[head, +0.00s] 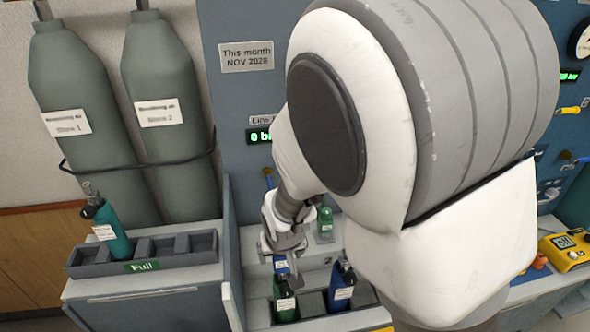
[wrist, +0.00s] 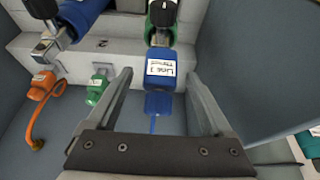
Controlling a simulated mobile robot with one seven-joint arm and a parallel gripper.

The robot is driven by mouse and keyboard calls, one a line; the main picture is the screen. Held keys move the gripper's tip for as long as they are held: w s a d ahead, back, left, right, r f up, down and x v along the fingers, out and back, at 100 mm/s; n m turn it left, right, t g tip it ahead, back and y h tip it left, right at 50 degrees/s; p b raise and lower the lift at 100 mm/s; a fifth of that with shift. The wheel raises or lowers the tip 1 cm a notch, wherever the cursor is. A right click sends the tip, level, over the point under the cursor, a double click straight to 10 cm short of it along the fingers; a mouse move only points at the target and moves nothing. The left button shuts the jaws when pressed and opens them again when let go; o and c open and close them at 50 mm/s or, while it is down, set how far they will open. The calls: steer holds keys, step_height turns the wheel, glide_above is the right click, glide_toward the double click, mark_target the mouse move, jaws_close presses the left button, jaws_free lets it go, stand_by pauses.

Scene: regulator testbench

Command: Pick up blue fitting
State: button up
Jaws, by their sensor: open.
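The blue fitting (wrist: 160,72), with a white label reading "Line 1", sits in the middle of the wrist view, with a narrower blue part below it. In the head view a small piece of the blue fitting (head: 280,263) shows under my gripper (head: 283,243). In the wrist view my gripper (wrist: 158,76) is open, one finger on each side of the blue fitting, with visible gaps between. Nothing is held. How far the fingers reach down beside it is hard to tell. My arm covers much of the head view.
A green fitting (wrist: 97,90) and an orange one (wrist: 40,85) with a hose sit to the left. A green bottle (head: 285,300) and a blue bottle (head: 342,288) stand close by. A teal bottle (head: 112,235) stands in the "Full" rack (head: 200,240). Grey panel walls flank the bay.

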steer(key=shift+w+f, duration=0.15)
steer(key=shift+f, duration=0.3)
jaws_close()
